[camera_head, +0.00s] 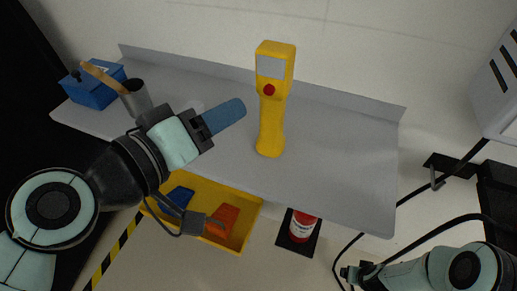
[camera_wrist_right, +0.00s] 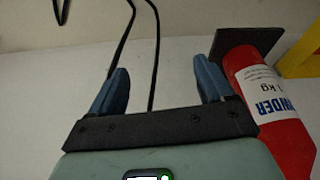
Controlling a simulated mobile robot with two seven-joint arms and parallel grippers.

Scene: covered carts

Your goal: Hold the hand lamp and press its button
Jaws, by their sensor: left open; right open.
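The hand lamp (camera_head: 271,115) is yellow, with a grey face at the top and a red button (camera_head: 269,90) below that face. It stands upright on the grey shelf (camera_head: 340,150), near its middle. My left gripper (camera_head: 223,116) is to the left of the lamp, its blue fingers pointing towards it, with a gap between. The fingers overlap in the head view. My right gripper (camera_wrist_right: 162,88) is open and empty in the right wrist view, its two blue fingers apart. In the head view the right arm is at the lower right, below the shelf.
A blue box (camera_head: 95,94) and a grey cup (camera_head: 136,98) with a wooden stick stand at the shelf's left end. A yellow bin (camera_head: 246,213) with blue and orange items is below. A red extinguisher (camera_wrist_right: 272,105) stands beside my right gripper. Black cables hang on the right.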

